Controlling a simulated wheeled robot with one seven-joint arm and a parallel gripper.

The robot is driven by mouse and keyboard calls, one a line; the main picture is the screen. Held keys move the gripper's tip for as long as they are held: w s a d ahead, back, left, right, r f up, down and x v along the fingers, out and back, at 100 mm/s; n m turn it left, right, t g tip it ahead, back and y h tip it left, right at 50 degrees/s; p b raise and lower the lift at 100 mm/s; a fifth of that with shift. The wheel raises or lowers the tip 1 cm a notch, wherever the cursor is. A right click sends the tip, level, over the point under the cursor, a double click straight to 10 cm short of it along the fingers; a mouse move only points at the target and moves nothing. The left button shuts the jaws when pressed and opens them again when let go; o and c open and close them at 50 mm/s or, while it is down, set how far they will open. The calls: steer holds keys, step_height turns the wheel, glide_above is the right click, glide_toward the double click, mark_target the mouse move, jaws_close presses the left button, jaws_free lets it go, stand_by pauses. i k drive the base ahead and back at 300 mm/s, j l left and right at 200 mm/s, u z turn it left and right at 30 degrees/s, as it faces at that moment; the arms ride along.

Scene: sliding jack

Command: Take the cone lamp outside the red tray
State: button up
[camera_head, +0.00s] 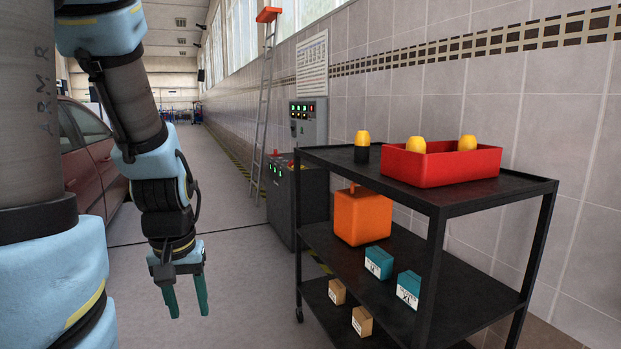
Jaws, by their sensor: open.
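A cone lamp (362,147) with a yellow top and black base stands upright on the cart's top shelf, just left of the red tray and outside it. The red tray (440,170) sits on the same shelf. Two more yellow-topped lamps stand in the tray, one at the left (416,145) and one at the right (467,143); their lower parts are hidden by its wall. My gripper (187,308) is open and empty, with green fingers pointing down, left of the cart and apart from it, away from the lamps.
The black cart (515,187) has an orange container (362,216) and two teal boxes (378,262) on its middle shelf. Two small brown boxes (337,291) are on the bottom shelf. A control cabinet (309,122) and a ladder (264,110) stand behind. Open floor lies left of the cart.

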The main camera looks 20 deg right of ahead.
mark_target(362, 146)
steer(key=i+z, duration=0.1)
steer(key=i, duration=0.75)
steer(key=i+j, duration=0.15)
steer(key=i, duration=0.75)
steer(key=z, duration=0.05)
